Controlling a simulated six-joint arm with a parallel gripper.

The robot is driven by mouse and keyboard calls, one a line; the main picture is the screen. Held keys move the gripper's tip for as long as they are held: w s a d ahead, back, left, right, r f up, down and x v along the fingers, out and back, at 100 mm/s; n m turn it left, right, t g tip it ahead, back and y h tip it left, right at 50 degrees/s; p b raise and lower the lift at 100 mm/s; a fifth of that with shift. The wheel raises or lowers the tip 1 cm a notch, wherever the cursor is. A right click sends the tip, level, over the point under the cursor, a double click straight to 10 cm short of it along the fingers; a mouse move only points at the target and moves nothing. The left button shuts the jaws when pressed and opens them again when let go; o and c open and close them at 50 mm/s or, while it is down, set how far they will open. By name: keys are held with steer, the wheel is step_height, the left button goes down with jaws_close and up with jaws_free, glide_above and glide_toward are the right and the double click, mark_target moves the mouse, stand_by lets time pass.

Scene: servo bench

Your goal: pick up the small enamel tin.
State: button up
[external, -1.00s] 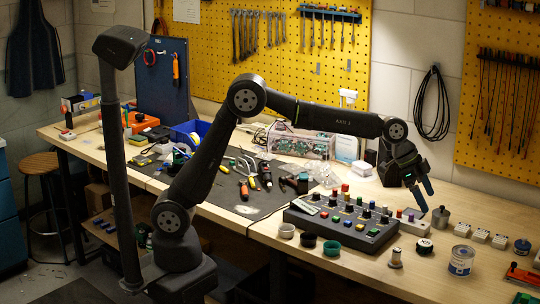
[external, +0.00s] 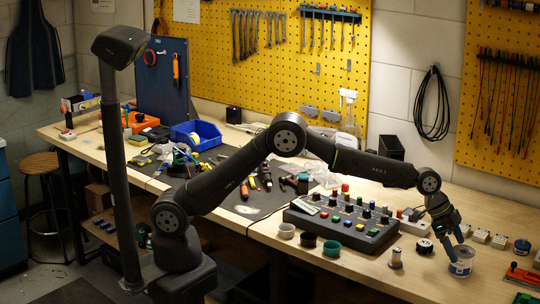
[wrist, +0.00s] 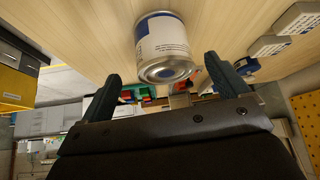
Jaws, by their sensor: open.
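A small tin (external: 461,264) with a white and blue label stands upright on the wooden bench at the right. In the wrist view the tin (wrist: 162,42) shows at top centre, its metal rim lying between the two fingertips in the picture. My gripper (external: 456,244) is open and points down at the tin, with its fingers overlapping the tin's upper part. The wrist view shows a finger on each side with a gap between. I cannot tell whether either finger touches the tin.
A grey control box (external: 345,224) with coloured knobs stands to the left. A small spool-like part (external: 395,258) and a round black-and-white part (external: 424,246) lie nearer. White blocks (external: 499,241) and a small blue-topped tin (external: 522,248) are to the right.

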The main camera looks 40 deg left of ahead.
mark_target(462, 258)
steer(key=shift+w+x, duration=0.15)
steer(key=shift+x, duration=1.25)
steer(key=shift+w+x, duration=0.1)
steer(key=shift+x, duration=1.3)
steer(key=shift+a, duration=0.1)
steer(key=c, duration=1.3)
